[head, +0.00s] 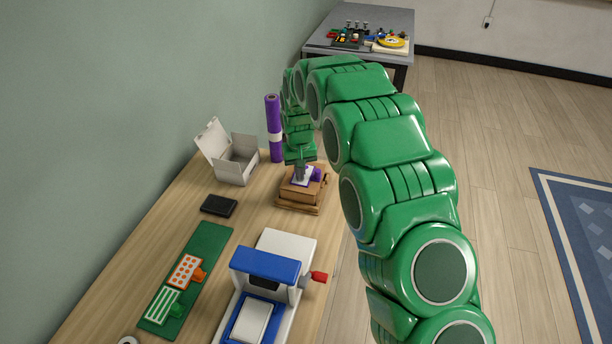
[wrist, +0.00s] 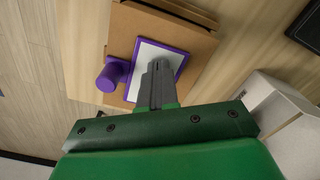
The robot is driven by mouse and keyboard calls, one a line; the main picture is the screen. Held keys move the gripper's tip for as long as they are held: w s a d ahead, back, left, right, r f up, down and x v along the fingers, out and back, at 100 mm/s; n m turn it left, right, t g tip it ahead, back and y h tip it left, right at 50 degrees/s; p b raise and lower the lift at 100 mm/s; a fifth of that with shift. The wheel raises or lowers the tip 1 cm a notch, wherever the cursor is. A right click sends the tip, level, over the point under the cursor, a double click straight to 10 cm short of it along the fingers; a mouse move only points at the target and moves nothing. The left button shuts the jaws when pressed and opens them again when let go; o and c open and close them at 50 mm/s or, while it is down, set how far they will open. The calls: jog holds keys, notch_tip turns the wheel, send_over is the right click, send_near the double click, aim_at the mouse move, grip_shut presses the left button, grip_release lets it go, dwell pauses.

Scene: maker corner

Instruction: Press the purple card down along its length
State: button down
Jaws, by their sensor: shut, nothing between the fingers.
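The purple card (wrist: 136,80), a pale sheet with a purple border, lies flat on a brown block (wrist: 190,41) in the wrist view. A purple round knob (wrist: 112,74) stands at its left edge there. In the head view the card (head: 303,182) is small and partly hidden by my gripper (head: 299,176). My gripper (wrist: 160,68) is shut and empty, pointing down over the card. Its fingers hide part of the card's right half. I cannot tell whether the tips touch it.
The brown block (head: 308,197) sits near the table's right edge. A purple roll (head: 272,115) stands behind it, and an open white box (head: 237,160) and a black pad (head: 218,206) are to the left. A blue-white press (head: 265,265) stands in front.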

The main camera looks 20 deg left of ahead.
dwell(0.6)
jog(key=shift+r, duration=2.4)
jog(key=shift+r, duration=0.1)
jog(key=w+r, duration=0.3)
jog(key=w, duration=0.1)
jog(key=shift+f, duration=3.2)
jog(key=shift+f, duration=0.85)
